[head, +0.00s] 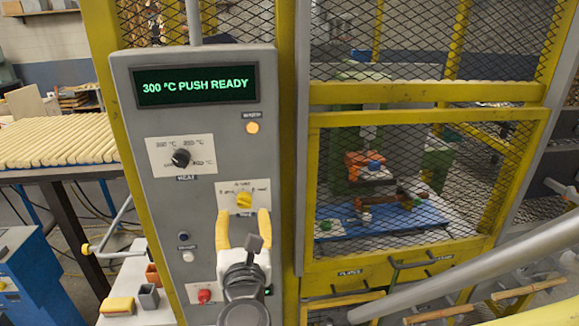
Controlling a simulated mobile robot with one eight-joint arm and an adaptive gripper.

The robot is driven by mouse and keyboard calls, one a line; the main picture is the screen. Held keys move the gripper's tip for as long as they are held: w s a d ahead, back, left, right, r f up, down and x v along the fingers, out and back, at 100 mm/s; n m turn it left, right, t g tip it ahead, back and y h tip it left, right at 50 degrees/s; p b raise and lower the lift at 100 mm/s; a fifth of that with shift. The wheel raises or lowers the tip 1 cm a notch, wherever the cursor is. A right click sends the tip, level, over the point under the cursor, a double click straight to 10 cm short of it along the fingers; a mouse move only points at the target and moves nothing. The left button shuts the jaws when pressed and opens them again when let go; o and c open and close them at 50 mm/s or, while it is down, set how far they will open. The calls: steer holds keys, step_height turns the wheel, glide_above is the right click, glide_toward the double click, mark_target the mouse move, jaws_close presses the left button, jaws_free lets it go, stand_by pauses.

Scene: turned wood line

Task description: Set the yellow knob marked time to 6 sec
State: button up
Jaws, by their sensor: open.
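The yellow knob (244,201) sits on a white label plate (266,190) on the grey control panel (125,110). Several setting marks are printed around it, too small to read surely, so I cannot tell its setting. My gripper (243,229) is just below the knob, with its two yellow fingers apart on either side. It looks open and empty, and I cannot tell whether a finger touches the plate. The display (195,86) reads "300 °C PUSH READY".
A black heat knob (181,158) is at the upper left of the yellow knob. An amber lamp (253,128) glows above. A red button (204,296) and a white button (188,257) are at lower left. A yellow-framed mesh guard (430,93) stands to the right.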

mark_target(244, 206)
steer(key=x, duration=0.5)
steer(key=shift+w, duration=0.25)
jaws_close()
